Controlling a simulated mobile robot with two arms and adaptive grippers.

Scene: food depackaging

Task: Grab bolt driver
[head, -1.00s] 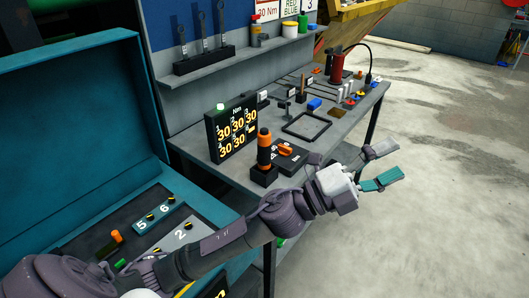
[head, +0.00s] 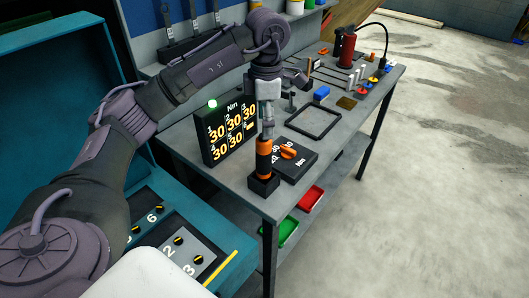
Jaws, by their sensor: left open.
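The bolt driver (head: 264,165), orange and black, stands upright in a black holder (head: 263,185) near the front edge of the grey workbench (head: 340,140). My left gripper (head: 267,128) points down right over the driver's top. Its fingers are open and overlap the upper end of the driver in the picture; I cannot tell whether they touch it. The driver's top is partly hidden by the fingers. My right gripper is not in view.
A black display (head: 228,134) with yellow numbers stands left of the driver. A black box with an orange knob (head: 288,152) lies to its right. A teal case (head: 50,120) is at left.

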